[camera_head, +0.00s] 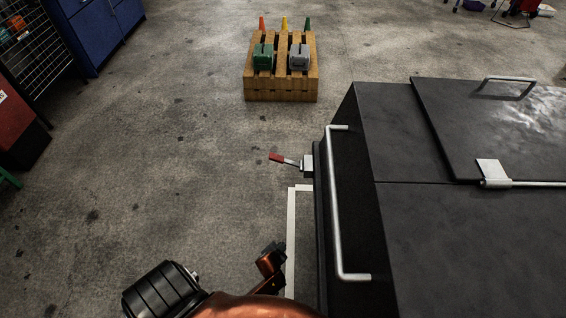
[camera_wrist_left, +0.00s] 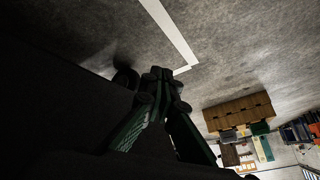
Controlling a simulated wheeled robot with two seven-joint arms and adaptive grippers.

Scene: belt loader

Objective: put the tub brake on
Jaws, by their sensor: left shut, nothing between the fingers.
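The tub (camera_head: 350,220) is a large dark box with a lid and a pale bar handle, filling the right of the head view. A lever with a red grip (camera_head: 276,157), apparently the brake, sticks out to the left from a pale bracket (camera_head: 307,163) on the tub's left side. In the wrist view my left gripper (camera_wrist_left: 160,75) is shut and empty, with a dark surface close on its left. The lever cannot be made out there. My copper-coloured arm shows at the bottom of the head view, nearer than the lever and apart from it. My right gripper is out of view.
A wooden pallet stack (camera_head: 280,92) with a green and a grey block and small cones stands at the back. A white floor line (camera_head: 291,225) runs beside the tub. Blue cabinets (camera_head: 98,30) stand at the far left. The floor left of the tub is clear.

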